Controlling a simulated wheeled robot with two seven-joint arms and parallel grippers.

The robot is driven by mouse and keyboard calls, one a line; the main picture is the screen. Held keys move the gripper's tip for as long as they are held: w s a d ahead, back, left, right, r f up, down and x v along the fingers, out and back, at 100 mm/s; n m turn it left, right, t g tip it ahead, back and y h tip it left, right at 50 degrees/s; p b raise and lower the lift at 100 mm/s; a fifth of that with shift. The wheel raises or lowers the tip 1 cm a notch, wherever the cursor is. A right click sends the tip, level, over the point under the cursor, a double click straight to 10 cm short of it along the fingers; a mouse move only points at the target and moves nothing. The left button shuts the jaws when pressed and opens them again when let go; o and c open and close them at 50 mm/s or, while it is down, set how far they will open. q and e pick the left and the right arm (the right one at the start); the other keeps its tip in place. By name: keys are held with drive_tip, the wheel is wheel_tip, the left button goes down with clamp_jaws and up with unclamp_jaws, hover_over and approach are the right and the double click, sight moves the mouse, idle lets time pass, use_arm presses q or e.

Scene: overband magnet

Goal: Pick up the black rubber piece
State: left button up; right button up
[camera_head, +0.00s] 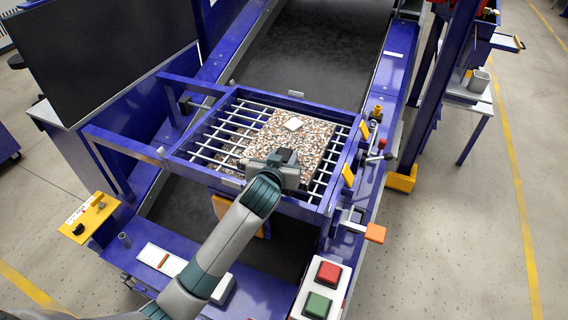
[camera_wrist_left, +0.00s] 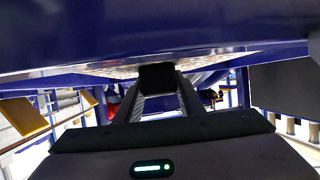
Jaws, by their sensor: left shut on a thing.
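The black rubber piece (camera_wrist_left: 157,76) is a dark block between the two finger ends in the left wrist view. My left gripper (camera_wrist_left: 157,90) is shut on it. In the head view, my left gripper (camera_head: 284,165) is over the near edge of a speckled slab (camera_head: 300,136), and a dark block shows at its tip. I cannot tell how high it is above the slab. A small white piece (camera_head: 293,124) lies on the slab, beyond the gripper. My right gripper is not in view.
The slab lies on a white-barred grate in a blue frame (camera_head: 180,157) above the dark belt (camera_head: 310,50). Orange-handled clamps and a lever (camera_head: 374,233) line the right side. Red and green buttons (camera_head: 322,288) are at the front. A yellow shelf (camera_head: 88,219) juts out left.

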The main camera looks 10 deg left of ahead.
use_arm(q)
drive_tip(key=s+d+r+b, duration=0.2)
drive_tip(key=s+d+r, duration=0.6)
drive_tip(key=shift+s+b, duration=0.2)
drive_tip(key=shift+b, duration=0.1)
idle(0.3)
